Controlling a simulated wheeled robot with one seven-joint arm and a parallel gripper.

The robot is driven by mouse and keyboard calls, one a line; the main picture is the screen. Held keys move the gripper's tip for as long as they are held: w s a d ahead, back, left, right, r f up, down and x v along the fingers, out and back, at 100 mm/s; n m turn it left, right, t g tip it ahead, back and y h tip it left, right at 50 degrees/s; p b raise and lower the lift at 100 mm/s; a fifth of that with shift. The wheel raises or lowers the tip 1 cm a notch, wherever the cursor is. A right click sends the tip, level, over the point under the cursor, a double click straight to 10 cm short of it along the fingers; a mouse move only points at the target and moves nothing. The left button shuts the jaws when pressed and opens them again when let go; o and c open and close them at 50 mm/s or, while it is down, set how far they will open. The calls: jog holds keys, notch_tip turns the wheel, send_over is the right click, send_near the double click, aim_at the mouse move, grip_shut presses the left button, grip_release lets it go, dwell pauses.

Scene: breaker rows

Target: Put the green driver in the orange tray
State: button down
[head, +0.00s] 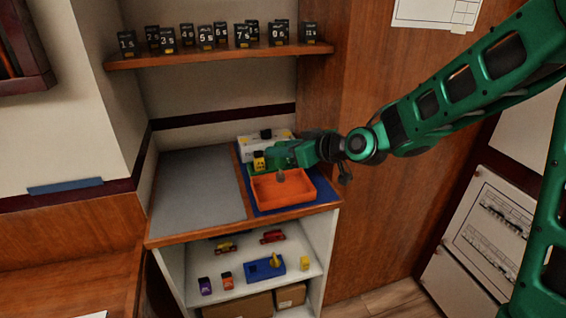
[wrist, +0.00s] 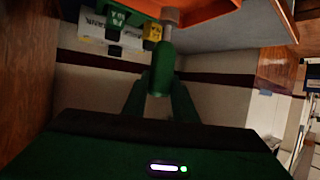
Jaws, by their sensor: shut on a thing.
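My gripper (wrist: 160,95) is shut on the green driver (wrist: 161,72), whose handle sits between the two green fingers in the wrist view. Its grey end (wrist: 169,16) points away from the fingers. In the head view my gripper (head: 284,158) is over the back part of the orange tray (head: 285,201), with a grey tip showing below it. The driver's handle is hard to tell from the green gripper there. The tray stands on a blue mat on the counter, and its orange edge shows at the top of the wrist view (wrist: 210,10).
A yellow-labelled block (head: 259,161) and a white box (head: 258,145) stand behind the tray. A grey mat (head: 196,195) at left is bare. The lower shelf (head: 237,279) holds several small items. The upper shelf (head: 220,54) carries several numbered black blocks. A wooden panel (head: 385,160) stands at right.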

aim_at(284, 161)
jog(key=shift+w+d+f, duration=0.2)
jog(key=shift+d+f, duration=0.1)
jog(key=shift+f, duration=1.9)
jog(key=shift+f, duration=0.1)
jog(key=c, duration=1.4)
grip_release()
jog(key=shift+c, duration=0.2)
jog(key=shift+s+d+r, duration=0.15)
jog(key=shift+r, duration=0.1)
jog(key=v, duration=1.1)
jog(key=shift+s+d, duration=0.2)
